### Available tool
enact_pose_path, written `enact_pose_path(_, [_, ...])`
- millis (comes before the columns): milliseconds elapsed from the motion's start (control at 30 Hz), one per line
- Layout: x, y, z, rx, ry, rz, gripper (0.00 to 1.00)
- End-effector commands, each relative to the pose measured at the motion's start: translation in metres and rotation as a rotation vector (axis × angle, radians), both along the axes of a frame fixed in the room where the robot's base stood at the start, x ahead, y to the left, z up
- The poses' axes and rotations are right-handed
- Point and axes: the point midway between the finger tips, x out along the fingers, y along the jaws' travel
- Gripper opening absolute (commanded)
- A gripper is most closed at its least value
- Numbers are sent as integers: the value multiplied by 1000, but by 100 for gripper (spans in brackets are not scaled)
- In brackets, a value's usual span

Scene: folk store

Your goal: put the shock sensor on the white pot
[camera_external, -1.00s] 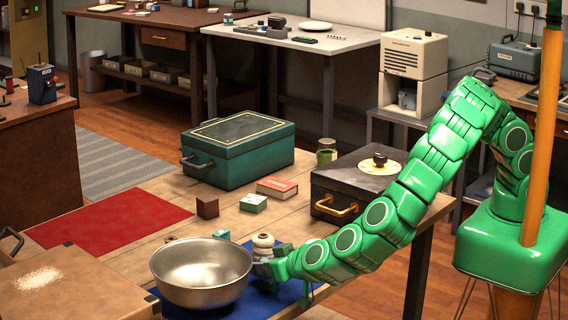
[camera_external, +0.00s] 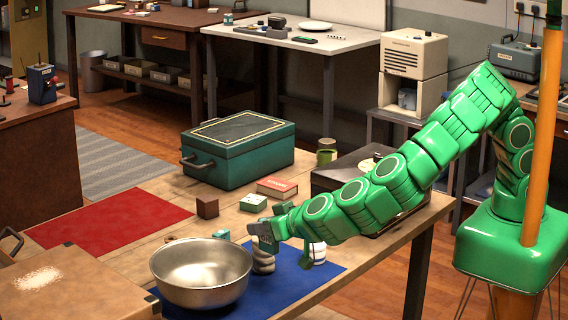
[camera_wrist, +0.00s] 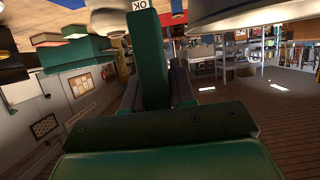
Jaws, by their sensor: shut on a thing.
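My gripper (camera_external: 272,228) is raised over the blue mat, at the right rim of the metal bowl, with its jaws shut on a small dark grey piece (camera_external: 264,237), which seems to be the shock sensor. In the wrist view a white label reading "OK" (camera_wrist: 140,5) shows at the fingertips; the rest of the held piece is hidden. A pale, rounded, stacked object (camera_external: 263,260) stands just below the gripper, its top hidden.
The metal bowl (camera_external: 202,285) stands left of the gripper. The blue mat (camera_external: 290,275) has bare room at the front. A teal chest (camera_external: 238,160), a small brown cube (camera_external: 207,207), a red box (camera_external: 277,187) and a black case (camera_external: 335,177) stand farther back.

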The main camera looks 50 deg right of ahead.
Motion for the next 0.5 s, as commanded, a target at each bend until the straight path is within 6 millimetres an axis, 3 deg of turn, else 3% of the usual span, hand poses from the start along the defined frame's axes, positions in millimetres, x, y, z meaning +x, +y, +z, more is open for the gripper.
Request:
enact_pose_path(200, [0, 0, 42, 5, -2, 0, 0])
enact_pose_path(500, [0, 1, 73, 2, 1, 0, 0])
